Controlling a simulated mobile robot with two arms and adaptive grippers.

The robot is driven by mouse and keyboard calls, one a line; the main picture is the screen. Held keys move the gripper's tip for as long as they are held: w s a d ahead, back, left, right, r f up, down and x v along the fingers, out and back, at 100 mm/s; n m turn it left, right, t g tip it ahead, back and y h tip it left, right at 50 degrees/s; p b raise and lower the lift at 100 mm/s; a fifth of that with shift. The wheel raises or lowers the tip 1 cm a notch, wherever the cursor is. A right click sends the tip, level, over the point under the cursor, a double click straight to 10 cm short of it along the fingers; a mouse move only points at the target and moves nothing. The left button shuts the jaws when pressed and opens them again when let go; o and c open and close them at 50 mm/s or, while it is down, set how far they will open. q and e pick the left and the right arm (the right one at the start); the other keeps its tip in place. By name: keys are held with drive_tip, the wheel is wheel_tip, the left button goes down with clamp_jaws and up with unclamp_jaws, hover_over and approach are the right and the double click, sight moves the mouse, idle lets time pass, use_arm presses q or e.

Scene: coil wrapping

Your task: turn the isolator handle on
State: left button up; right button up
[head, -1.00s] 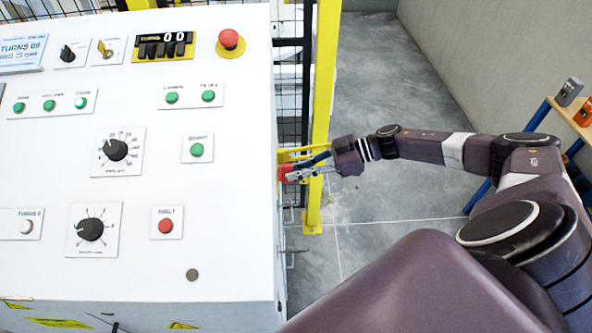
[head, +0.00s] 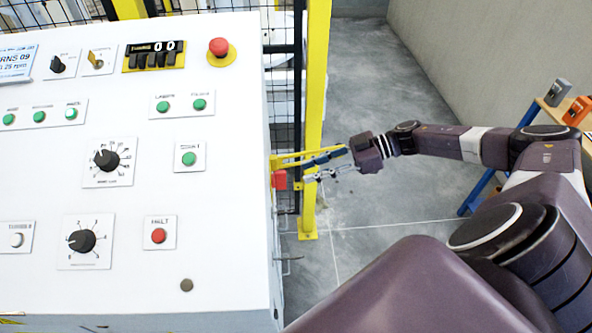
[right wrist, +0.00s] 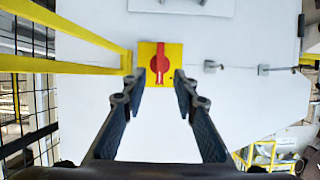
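The isolator handle is a red knob with a thin grip on a yellow square plate (right wrist: 173,50). In the right wrist view the handle (right wrist: 160,65) points up and down the picture. In the head view it is a small red piece (head: 279,180) on the right side of the white cabinet. My left gripper is not in view.
The white cabinet (head: 130,270) fills the left, with knobs, buttons and a red emergency stop (head: 218,48). A yellow post (head: 316,110) and black mesh fence stand behind the gripper. A shelf (head: 562,115) with small devices is at far right. The floor between is clear.

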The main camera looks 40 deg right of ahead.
drive_tip(key=v, duration=0.5)
drive_tip(key=shift+d, duration=0.1)
drive_tip(key=shift+s, duration=0.1)
idle(0.4)
